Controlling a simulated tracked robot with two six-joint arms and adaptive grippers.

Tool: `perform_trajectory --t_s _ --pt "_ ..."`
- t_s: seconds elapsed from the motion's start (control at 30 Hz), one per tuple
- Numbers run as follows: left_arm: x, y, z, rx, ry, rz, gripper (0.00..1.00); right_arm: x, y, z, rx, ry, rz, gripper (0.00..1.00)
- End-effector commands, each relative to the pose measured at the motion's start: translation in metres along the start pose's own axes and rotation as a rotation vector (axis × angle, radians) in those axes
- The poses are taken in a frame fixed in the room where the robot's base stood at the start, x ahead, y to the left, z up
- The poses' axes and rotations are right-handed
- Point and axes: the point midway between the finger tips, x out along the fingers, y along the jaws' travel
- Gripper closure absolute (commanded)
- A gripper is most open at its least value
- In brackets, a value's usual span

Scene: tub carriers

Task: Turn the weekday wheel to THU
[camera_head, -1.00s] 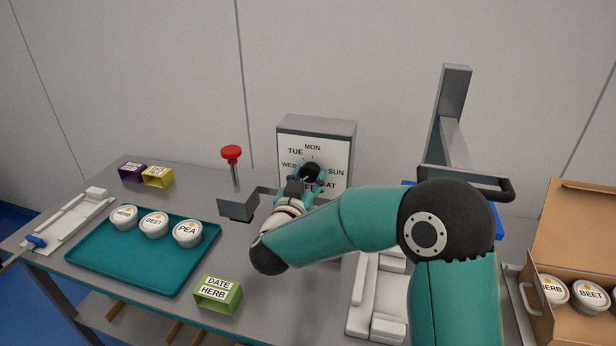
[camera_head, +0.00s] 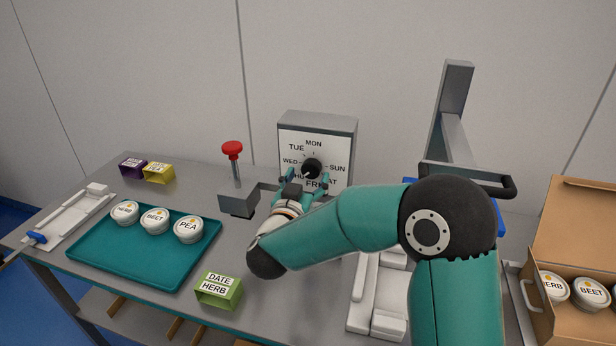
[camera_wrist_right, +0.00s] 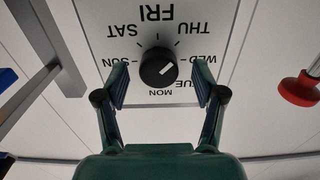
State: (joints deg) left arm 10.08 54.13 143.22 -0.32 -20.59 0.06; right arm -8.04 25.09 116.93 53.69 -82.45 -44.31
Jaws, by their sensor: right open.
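The weekday dial (camera_head: 343,151) is a white panel in a grey upright box at the back of the table. It has a black knob (camera_head: 312,167) with day names around it. My left gripper is not in view.
A red-topped lever (camera_head: 232,150) stands left of the dial. A teal tray (camera_head: 135,265) with several tubs lies left, and a green block (camera_head: 219,290) near the front. A grey post (camera_head: 452,110) rises at right, beside a cardboard box (camera_head: 577,225) with tubs.

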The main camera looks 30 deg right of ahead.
Motion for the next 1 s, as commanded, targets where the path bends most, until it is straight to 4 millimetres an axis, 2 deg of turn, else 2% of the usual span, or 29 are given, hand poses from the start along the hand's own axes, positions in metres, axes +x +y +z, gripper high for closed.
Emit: perform_trajectory --t_s 0.3,0.5,0.7,1.0 --pt "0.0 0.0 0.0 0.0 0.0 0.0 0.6 -0.063 -0.001 0.0 -0.002 0.0 -0.007 0.31" --pt "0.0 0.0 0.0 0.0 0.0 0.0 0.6 -0.094 -0.001 0.002 -0.002 -0.002 -0.005 0.31" --pt "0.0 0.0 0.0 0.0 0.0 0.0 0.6 -0.105 0.0 0.002 -0.002 -0.002 -0.001 0.31" --pt "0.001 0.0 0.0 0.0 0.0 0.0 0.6 -0.106 0.0 0.002 -0.002 -0.002 -0.001 0.31"
